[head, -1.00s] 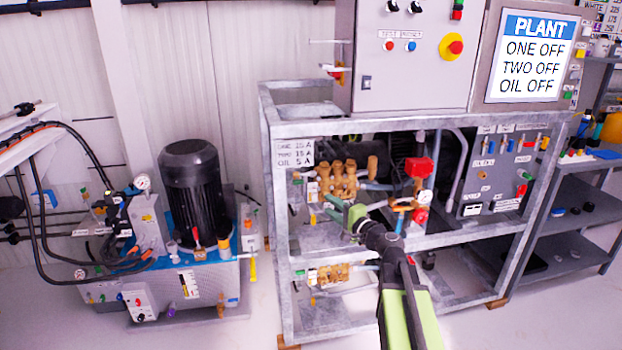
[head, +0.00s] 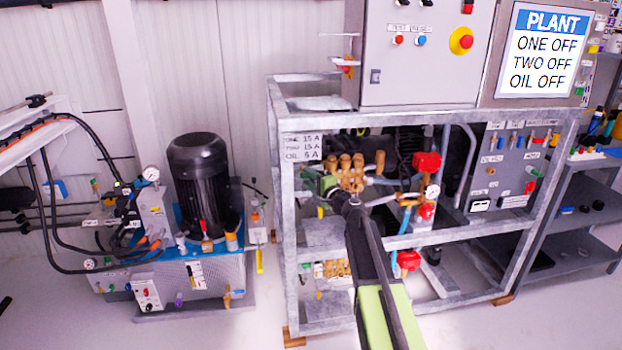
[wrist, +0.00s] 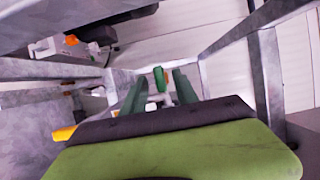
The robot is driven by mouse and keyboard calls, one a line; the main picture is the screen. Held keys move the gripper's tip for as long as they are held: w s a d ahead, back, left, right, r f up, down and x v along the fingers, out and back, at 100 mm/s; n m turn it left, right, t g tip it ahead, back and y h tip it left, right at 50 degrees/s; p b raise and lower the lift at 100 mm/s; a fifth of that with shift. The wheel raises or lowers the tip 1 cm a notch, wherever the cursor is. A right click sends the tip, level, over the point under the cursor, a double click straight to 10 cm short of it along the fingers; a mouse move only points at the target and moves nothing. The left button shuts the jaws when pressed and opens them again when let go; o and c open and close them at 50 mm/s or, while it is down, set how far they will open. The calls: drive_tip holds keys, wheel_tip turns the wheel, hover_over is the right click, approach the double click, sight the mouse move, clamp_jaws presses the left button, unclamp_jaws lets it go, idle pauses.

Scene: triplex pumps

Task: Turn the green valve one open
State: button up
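A small green valve handle (wrist: 159,80) shows in the wrist view, standing between the tips of my two dark green fingers. My gripper (wrist: 160,92) is open, with a gap on both sides of the handle; I see no clear contact. In the head view my gripper (head: 327,184) is inside the grey frame, at the left of the upper brass pump (head: 350,172). My wrist and arm cover the area just below and right of it. I cannot make out the handle clearly in the head view.
The galvanised frame (head: 293,230) has posts and rails close around my arm. A red-topped valve (head: 427,162) and gauge stand right of the pump. A lower brass pump (head: 335,268) sits below. The plant sign (head: 540,50) reads ONE OFF, TWO OFF, OIL OFF.

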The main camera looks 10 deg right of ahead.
drive_tip(key=shift+w+a, duration=0.2)
drive_tip(key=shift+w, duration=0.25)
clamp_jaws()
